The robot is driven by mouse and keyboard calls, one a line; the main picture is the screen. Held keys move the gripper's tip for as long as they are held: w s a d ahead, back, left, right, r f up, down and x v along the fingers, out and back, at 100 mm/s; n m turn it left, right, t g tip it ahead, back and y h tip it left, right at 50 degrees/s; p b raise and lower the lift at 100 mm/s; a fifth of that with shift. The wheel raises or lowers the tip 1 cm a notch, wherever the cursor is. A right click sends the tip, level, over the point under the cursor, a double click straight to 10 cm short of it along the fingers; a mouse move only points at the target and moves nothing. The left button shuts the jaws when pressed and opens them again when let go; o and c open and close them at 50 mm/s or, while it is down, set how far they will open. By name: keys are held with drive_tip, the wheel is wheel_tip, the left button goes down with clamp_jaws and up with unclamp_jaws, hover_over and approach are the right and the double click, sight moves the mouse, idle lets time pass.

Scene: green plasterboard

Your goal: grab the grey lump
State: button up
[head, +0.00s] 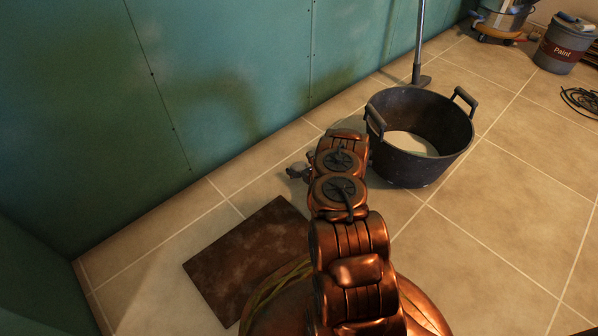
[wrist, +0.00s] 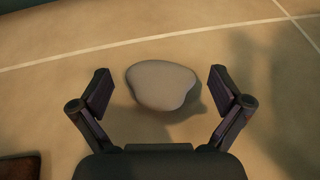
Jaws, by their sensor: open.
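The grey lump (wrist: 162,85) is a smooth, rounded piece on the tiled floor in the wrist view. My gripper (wrist: 159,92) is open, with one finger to the left of the lump and one to the right. There is a visible gap between the lump and each finger. In the head view a small grey shape (head: 297,170) shows left of my arm's end; I cannot tell whether it is the lump or part of my gripper. My copper arm hides much of that area.
A black tub (head: 420,165) with pale contents stands right of my arm. A brown board (head: 240,262) lies on the left. The green plasterboard wall (head: 200,90) runs behind. A paint bucket (head: 566,45) and a cable (head: 582,100) are far right.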

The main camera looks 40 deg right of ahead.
drive_tip(key=shift+b+x, duration=0.3)
drive_tip(key=shift+x, duration=0.7)
drive_tip(key=c, duration=1.3)
